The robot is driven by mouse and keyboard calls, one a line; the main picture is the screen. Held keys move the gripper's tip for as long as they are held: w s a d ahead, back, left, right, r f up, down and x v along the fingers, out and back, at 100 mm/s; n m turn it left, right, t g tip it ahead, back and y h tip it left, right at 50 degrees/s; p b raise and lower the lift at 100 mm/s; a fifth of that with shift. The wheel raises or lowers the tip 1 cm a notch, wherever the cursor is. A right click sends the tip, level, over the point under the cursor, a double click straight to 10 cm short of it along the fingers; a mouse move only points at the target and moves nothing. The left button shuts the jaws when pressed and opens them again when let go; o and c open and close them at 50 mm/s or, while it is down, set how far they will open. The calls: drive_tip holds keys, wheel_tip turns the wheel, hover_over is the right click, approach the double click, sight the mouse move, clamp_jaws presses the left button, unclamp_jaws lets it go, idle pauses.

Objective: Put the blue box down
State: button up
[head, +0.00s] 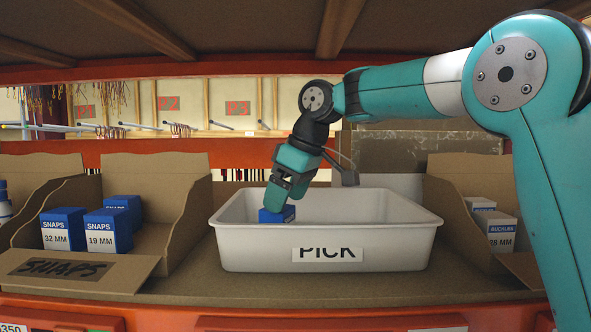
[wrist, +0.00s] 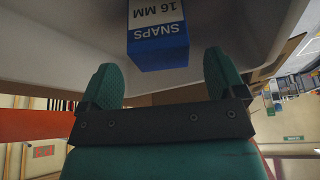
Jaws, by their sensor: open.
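The blue box (head: 277,215) is in the left part of the white PICK tote (head: 400,254), mostly hidden behind the tote's front wall. In the wrist view the blue box (wrist: 158,48) shows a white label reading SNAPS 16 MM. My gripper (head: 281,205) reaches down into the tote at the box. In the wrist view my gripper (wrist: 163,78) is open, one finger to each side of the box, with visible gaps. What lies under the box is hidden in the head view.
An open cardboard bin marked SNAPS (head: 65,268) with several blue-and-white boxes stands left of the tote. Another cardboard bin (head: 465,170) with buckles boxes stands right. The tote's right half looks clear. A shelf board (head: 240,30) runs overhead.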

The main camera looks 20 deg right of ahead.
drive_tip(key=p+v, duration=0.2)
drive_tip(key=v, duration=0.4)
drive_tip(key=shift+r, duration=0.2)
drive_tip(key=shift+c, duration=0.4)
idle(1.4)
